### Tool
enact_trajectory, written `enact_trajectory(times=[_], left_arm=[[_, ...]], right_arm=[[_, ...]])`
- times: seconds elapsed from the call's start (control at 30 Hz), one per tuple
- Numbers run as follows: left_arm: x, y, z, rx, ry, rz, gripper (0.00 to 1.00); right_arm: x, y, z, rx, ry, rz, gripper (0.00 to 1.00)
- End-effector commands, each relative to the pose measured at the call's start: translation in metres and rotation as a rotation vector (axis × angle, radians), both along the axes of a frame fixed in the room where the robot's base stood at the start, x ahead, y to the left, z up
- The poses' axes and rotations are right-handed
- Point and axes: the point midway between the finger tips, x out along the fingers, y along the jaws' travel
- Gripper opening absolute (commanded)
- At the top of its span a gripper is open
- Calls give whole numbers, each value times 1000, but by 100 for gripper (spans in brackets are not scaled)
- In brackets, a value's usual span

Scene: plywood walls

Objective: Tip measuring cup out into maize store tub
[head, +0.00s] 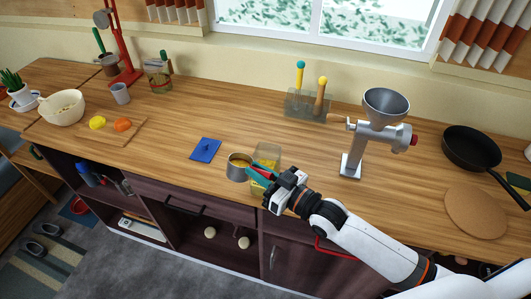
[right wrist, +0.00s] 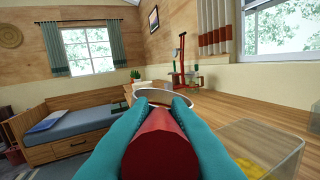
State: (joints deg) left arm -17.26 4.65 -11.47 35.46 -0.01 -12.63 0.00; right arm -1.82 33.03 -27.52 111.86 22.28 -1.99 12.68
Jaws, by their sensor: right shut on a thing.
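The measuring cup (head: 238,172) is a grey metal cup with yellow maize showing inside and a red handle. My right gripper (head: 261,172) is shut on that handle; its teal fingers clasp the red handle (right wrist: 160,145) in the right wrist view, with the cup's rim (right wrist: 165,94) just ahead. The cup looks about upright. The maize store tub (head: 274,151) is a clear box with yellow maize, just right of the cup; in the right wrist view the tub (right wrist: 285,135) is at lower right. The cup's height above the counter is unclear. My left gripper is not in view.
A blue packet (head: 205,150) lies left of the cup on the wooden counter (head: 190,115). A grain mill (head: 375,135) stands to the right, and a grey holder (head: 305,104) with utensils behind. A pan (head: 470,147) and round board (head: 475,212) are far right.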

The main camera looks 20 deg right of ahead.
Motion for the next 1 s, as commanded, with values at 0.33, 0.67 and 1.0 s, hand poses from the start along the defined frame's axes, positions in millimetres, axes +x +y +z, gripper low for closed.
enact_trajectory(times=[0.33,0.67,1.0], left_arm=[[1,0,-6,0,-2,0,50],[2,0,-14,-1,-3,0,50],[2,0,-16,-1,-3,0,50]], right_arm=[[10,-17,11,149,87,1,0],[19,-31,16,276,163,1,0],[21,-34,18,313,185,2,0]])
